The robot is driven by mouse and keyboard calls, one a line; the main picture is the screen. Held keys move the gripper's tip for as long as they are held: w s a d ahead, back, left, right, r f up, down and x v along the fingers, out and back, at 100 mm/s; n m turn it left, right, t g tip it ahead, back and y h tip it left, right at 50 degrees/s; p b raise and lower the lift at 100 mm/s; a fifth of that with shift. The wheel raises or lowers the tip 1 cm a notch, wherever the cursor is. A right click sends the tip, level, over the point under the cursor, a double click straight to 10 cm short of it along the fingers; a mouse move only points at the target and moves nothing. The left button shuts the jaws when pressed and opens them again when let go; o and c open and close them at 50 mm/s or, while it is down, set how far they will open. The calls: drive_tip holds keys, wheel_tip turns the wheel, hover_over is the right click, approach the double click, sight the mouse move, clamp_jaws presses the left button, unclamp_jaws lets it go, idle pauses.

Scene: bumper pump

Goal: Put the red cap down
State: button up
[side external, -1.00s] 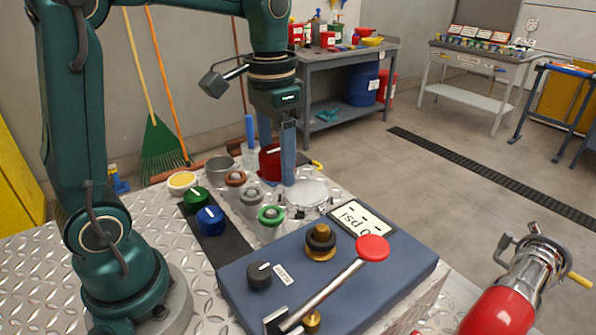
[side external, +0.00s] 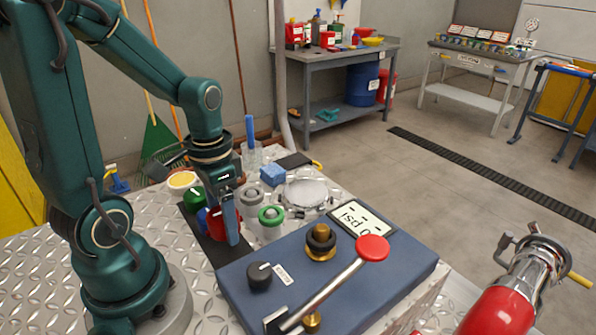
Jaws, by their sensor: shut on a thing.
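My gripper (side external: 232,241) points down over the black mat (side external: 222,256), beside the blue pump box. It is shut on the red cap (side external: 214,226), which is partly hidden by the jaws. The cap is low, at or just above the mat; I cannot tell whether it touches. The blue cap (side external: 201,219) is just behind it to the left, mostly covered. The green cap (side external: 193,198) sits farther back on the mat.
The pump box (side external: 282,246), with its red-knobbed lever (side external: 373,248), stands close on the right. Jars with a grey ring (side external: 251,196) and a green ring (side external: 271,216) stand behind.

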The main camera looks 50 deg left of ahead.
sight(229, 253)
drive_tip(key=shift+f, duration=2.2)
drive_tip(key=shift+f, duration=0.15)
drive_tip(key=shift+f, duration=0.35)
drive_tip(key=shift+f, duration=0.1)
drive_tip(key=o, duration=1.3)
wheel_tip(229, 253, up, 13)
drive_tip(key=shift+d+r, duration=0.2)
drive_tip(key=d+t, duration=0.2)
drive_tip(key=d+r+t, duration=0.1)
drive_tip(key=d, duration=0.2)
drive_tip(key=d+r+t, duration=0.1)
drive_tip(key=d+t, duration=0.1)
drive_tip(key=shift+s+d+r+t, duration=0.1)
drive_tip(key=shift+s+d+t, duration=0.2)
drive_tip(key=shift+s+d, duration=0.1)
